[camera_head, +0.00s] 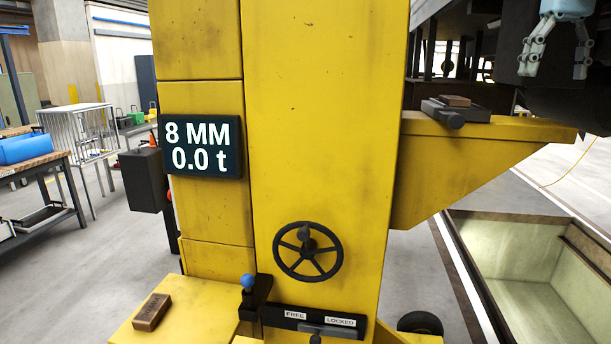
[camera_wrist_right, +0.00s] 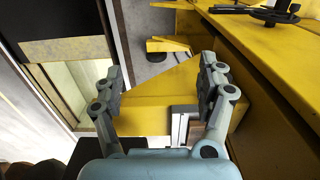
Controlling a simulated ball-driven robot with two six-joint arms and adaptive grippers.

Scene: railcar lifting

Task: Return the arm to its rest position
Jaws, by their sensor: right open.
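My right gripper (camera_head: 556,58) is at the upper right of the head view, fingers pointing down and spread apart, with nothing between them. It hangs to the right of and above the yellow bracket (camera_head: 440,165) of the lifting column. In the right wrist view the same gripper (camera_wrist_right: 166,85) is open, its fingers on either side of the yellow bracket arm (camera_wrist_right: 150,110). A dark pad with a brown block (camera_head: 456,101) on top sits on the bracket. My left gripper does not show.
The yellow column (camera_head: 325,120) fills the middle, with a display (camera_head: 200,146) reading 8 MM and 0.0 t. It carries a black handwheel (camera_head: 308,252) and a FREE/LOCKED slider (camera_head: 328,330). A brown block (camera_head: 152,312) lies on the lower ledge. An open pit (camera_head: 520,262) is at the right.

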